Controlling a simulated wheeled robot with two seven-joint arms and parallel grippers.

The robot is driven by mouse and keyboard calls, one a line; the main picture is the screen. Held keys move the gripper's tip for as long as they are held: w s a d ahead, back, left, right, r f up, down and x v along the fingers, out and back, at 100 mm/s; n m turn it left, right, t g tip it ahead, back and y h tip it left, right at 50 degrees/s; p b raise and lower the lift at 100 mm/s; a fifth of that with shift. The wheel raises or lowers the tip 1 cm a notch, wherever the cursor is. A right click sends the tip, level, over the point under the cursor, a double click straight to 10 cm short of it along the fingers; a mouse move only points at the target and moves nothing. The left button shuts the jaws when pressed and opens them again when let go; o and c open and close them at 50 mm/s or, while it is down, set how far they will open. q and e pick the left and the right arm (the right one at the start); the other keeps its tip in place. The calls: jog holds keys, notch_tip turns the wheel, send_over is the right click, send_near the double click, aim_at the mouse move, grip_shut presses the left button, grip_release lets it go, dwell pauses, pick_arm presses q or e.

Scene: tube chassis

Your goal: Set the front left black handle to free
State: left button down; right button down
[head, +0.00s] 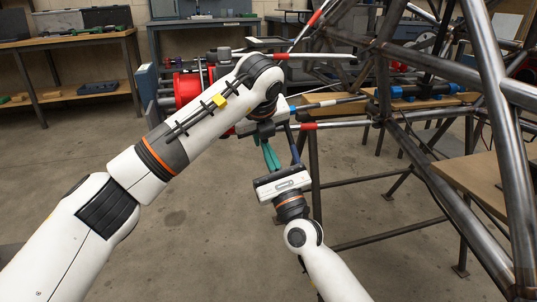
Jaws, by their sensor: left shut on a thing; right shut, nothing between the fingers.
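My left arm comes in from the left and bends down at the elbow. Its gripper (266,128) is at the dark end parts of the front red-and-white rod (335,124), beside the red cylinder. It is shut on a dark piece there that looks like a black handle, mostly hidden by my wrist and fingers. The handle's exact position cannot be made out. My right gripper (268,142) comes up from below. It is shut and empty, its teal fingers pointing up just under the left gripper. I cannot tell whether the two touch.
The red cylinder (186,88) stands behind my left forearm. More striped rods, a red-and-white one (325,57) and a blue-and-white one (322,104), run toward the steel tube chassis (500,120) on the right. A workbench (75,38) stands back left. The floor at centre is clear.

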pick_arm(q)
jog(key=shift+a+f, duration=0.1)
pick_arm(e)
jog(key=shift+s+r, duration=0.3)
jog(key=shift+r, duration=0.45)
pick_arm(q)
jog(key=shift+w, duration=0.1)
jog(key=c, duration=1.5)
grip_release()
pick_arm(e)
jog(key=shift+f, duration=0.1)
